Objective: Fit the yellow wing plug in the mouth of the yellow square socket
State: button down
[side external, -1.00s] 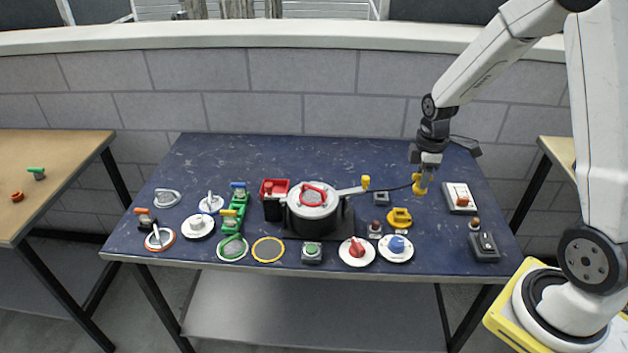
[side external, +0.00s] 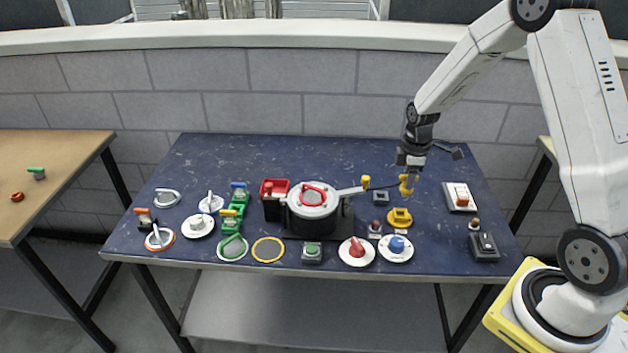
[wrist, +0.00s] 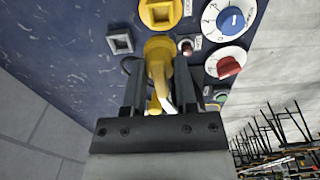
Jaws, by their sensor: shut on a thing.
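My gripper (side external: 407,175) is shut on the yellow wing plug (side external: 406,187), which hangs below the fingers above the right part of the blue table. In the wrist view the plug (wrist: 159,58) sticks out ahead of my fingers (wrist: 160,98), its round yellow end facing away. The yellow square socket (side external: 399,221) sits on the table just below and slightly left of the plug in the side view. In the wrist view the socket (wrist: 176,14) lies past the plug at the top edge, partly cut off. The plug is apart from it.
A small grey square socket (side external: 380,197) stands left of the yellow one. A blue dial (side external: 396,246) and a red dial (side external: 356,251) lie towards the front edge. A black pot with a lid (side external: 313,205) fills the middle. A switch box (side external: 484,247) stands right.

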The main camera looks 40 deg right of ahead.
aim_at(405, 195)
jog(key=shift+f, duration=0.15)
jog(key=shift+f, duration=2.3)
jog(key=shift+f, duration=1.5)
dwell(1.9)
grip_release()
jog(key=shift+r, duration=0.1)
dwell(0.3)
jog(key=shift+r, duration=3.65)
